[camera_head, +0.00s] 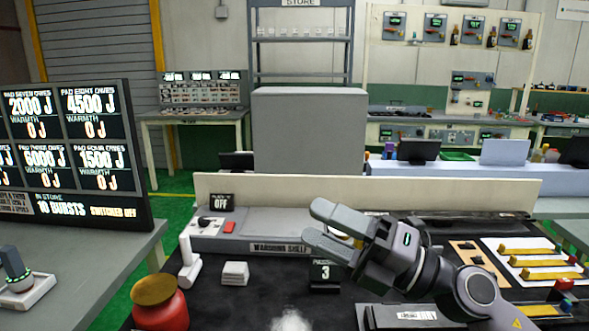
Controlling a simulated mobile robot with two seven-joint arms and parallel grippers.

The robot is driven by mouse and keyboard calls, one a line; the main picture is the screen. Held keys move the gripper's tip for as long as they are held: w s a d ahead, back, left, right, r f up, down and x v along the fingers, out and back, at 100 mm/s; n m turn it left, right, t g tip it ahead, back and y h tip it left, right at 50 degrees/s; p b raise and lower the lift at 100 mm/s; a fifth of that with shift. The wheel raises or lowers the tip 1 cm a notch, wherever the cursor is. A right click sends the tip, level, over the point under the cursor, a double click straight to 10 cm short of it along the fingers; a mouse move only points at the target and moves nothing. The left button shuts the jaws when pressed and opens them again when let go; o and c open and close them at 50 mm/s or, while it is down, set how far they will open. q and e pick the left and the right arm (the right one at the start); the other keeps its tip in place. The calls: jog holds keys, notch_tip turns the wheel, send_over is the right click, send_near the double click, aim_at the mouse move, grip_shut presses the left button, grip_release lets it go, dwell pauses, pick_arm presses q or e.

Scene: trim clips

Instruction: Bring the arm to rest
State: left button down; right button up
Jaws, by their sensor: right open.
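My right gripper (322,228) is in the middle of the head view, above the dark bench top (262,292). Its arm comes in from the lower right. Its two grey fingers point left and stand apart, with nothing seen between them. It covers part of the warming shelf (262,222) and something pale behind the fingers. A small black stand marked 3 (325,272) is just below the gripper. My left gripper is not in view.
A red jar with a brown lid (160,305), a white block (235,273) and a white upright piece (188,262) stand at the left. A tray with yellow bars (530,262) lies at the right. A display board (75,150) stands at the far left. A low cream wall (400,195) runs behind.

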jog(key=w+d+f+m+t+h, duration=0.1)
jog(key=d+f+m+t+h, duration=0.1)
jog(key=d+m+t+h, duration=0.6)
jog(key=w+d+f+m+t+h, duration=0.1)
jog(key=f+m+t+h, duration=0.3)
jog(key=m, duration=0.7)
jog(key=s+d+f+m+g+h, duration=0.2)
jog(key=d+f+m+h, duration=0.5)
jog(key=f+m, duration=0.3)
jog(key=s+d+f+m+g, duration=0.2)
jog(key=s+f+g, duration=0.6)
jog(key=s, duration=0.4)
jog(key=s+d+f+m+g, duration=0.1)
jog(key=s+f+m+g, duration=0.1)
jog(key=s+f+g, duration=0.65)
notch_tip(320, 180, down, 16)
jog(key=w+a+t+y+b, duration=0.1)
jog(key=t+b, duration=0.3)
jog(key=t, duration=0.5)
jog(key=shift+w+a+r, duration=0.25)
jog(key=shift+w+a, duration=0.6)
jog(key=shift+w, duration=0.05)
